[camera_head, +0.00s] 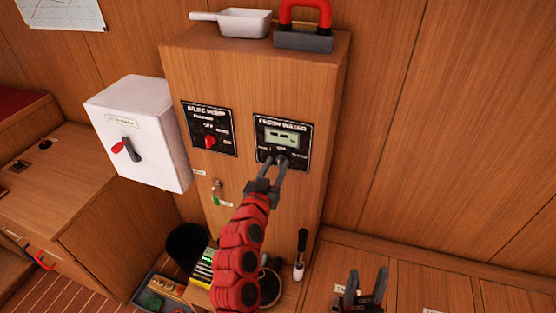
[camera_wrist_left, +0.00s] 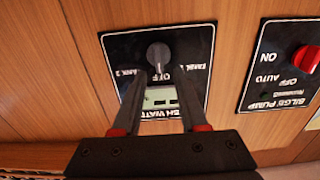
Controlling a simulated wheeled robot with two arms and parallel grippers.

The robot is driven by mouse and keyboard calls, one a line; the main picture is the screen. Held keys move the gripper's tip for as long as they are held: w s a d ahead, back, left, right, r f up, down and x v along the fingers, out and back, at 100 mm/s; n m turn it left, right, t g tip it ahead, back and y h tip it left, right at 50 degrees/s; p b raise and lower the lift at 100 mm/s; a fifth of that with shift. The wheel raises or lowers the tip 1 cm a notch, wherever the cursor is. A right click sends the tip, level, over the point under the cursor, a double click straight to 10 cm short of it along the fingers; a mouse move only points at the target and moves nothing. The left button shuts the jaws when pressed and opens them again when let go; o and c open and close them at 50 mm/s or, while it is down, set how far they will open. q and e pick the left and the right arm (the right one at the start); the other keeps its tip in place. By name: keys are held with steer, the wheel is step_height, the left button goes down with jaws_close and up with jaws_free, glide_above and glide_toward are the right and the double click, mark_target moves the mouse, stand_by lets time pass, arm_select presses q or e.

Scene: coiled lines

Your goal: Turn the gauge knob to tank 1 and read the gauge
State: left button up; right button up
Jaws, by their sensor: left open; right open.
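The black fresh water panel (camera_head: 301,125) is on the front of the wooden cabinet, with a lit gauge display (camera_head: 283,137) whose digits are too small to read. In the left wrist view the panel appears upside down; its dark gauge knob (camera_wrist_left: 158,54) has its pointer towards the OFF mark, between the two tank labels. My left gripper (camera_head: 272,165) is open just in front of the lower panel and covers part of the knob in the head view. In its wrist view the open fingers (camera_wrist_left: 158,90) flank the display (camera_wrist_left: 160,98), short of the knob. My right gripper (camera_head: 366,284) is open, low at the right.
The bilge pump panel (camera_head: 222,120) with a red knob is left of the gauge panel. A white switch box (camera_head: 155,155) hangs further left. A white pan (camera_head: 243,22) and a red-handled tool (camera_head: 304,40) lie on the cabinet top. A black bin (camera_head: 187,245) stands below.

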mark_target(280, 162)
arm_select(q)
steer(key=shift+x, duration=1.1)
steer(key=shift+c, duration=0.3)
jaws_close()
